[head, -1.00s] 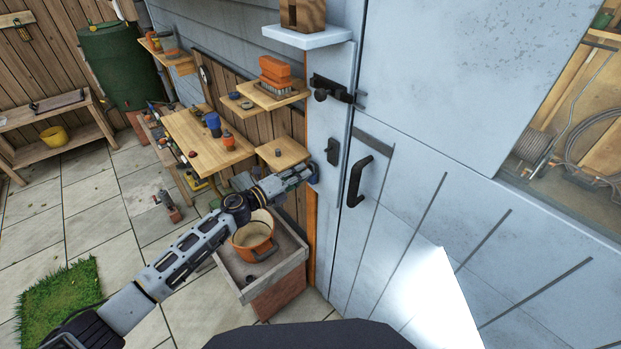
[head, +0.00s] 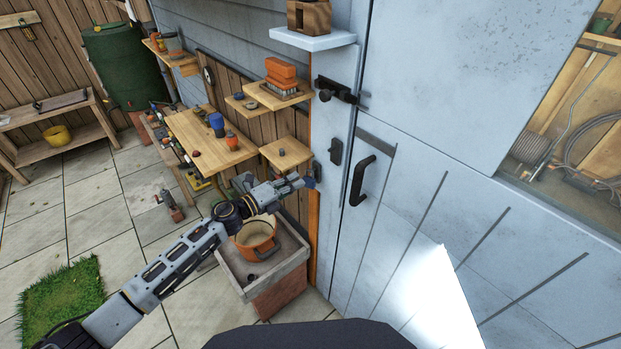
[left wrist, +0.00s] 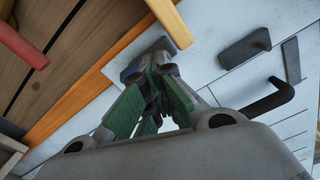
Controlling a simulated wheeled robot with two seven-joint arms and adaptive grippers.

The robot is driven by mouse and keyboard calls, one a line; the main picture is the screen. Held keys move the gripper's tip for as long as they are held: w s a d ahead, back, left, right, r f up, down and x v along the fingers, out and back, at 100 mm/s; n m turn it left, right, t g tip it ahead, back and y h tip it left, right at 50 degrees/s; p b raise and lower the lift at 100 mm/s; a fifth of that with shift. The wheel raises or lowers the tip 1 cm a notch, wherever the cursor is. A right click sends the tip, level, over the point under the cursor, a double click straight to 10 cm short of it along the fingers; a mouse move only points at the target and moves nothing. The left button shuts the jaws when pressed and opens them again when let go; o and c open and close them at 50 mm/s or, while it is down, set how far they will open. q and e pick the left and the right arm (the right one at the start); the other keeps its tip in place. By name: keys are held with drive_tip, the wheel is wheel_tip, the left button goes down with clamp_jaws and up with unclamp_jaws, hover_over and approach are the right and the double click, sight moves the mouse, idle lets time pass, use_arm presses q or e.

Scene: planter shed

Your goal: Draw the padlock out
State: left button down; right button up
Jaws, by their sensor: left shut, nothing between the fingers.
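A small blue-grey piece (head: 315,171), which looks like the padlock, sits on the pale door frame, left of the door's black handle. My right gripper is not in view.
A black handle (head: 361,180), a dark upright catch (head: 336,151) and a black bolt (head: 335,91) are on the door side. Small wooden shelves (head: 286,153) are left of the frame. An orange pot (head: 257,240) stands in a tray below my left arm.

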use_arm(q)
drive_tip(key=shift+s+a+r, duration=0.15)
drive_tip(key=shift+s+a, duration=0.1)
drive_tip(key=shift+a, duration=0.2)
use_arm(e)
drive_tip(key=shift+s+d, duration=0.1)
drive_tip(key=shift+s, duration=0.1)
use_arm(q)
drive_tip(key=c, duration=2.2)
unclamp_jaws()
drive_tip(key=shift+a, duration=0.1)
drive_tip(key=o, duration=0.5)
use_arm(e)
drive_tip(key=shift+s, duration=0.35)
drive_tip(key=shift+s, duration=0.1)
